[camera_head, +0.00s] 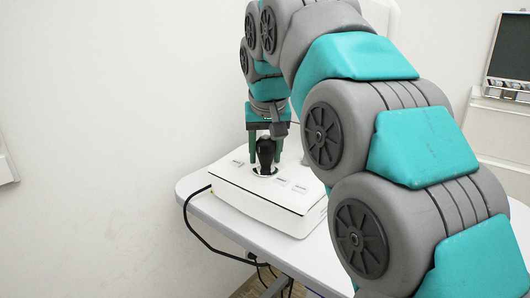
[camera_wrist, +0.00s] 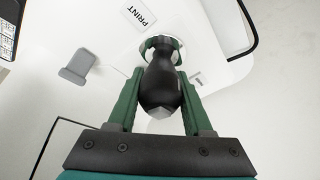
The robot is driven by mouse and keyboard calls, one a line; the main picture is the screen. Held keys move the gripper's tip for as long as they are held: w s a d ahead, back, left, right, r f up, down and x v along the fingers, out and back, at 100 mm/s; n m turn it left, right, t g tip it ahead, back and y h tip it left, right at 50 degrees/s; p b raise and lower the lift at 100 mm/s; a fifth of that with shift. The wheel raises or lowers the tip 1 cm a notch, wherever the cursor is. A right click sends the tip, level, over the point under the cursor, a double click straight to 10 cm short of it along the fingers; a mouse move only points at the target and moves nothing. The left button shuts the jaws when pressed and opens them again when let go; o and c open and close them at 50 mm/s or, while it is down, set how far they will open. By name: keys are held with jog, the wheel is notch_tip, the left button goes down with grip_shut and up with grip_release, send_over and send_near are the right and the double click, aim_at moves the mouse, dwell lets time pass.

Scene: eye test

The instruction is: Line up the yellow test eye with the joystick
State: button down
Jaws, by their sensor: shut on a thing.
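The black joystick (camera_head: 265,153) stands on the white base of the eye test machine (camera_head: 285,205). My gripper (camera_head: 265,160) reaches down from above with one green finger on each side of the joystick. In the wrist view the joystick (camera_wrist: 160,80) lies between both fingers, and my gripper (camera_wrist: 160,92) is shut on it. The joystick's foot sits in a round white collar. No yellow test eye shows in either view. My arm hides much of the machine in the head view.
The machine stands on a white table (camera_head: 225,218). A black cable (camera_head: 193,228) hangs from the machine over the table's left edge. A dark screen (camera_head: 510,48) is at the far right. A PRINT label (camera_wrist: 140,18) is near the joystick. The floor at left is clear.

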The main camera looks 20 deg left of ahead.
jog(key=shift+c, duration=1.2)
grip_release()
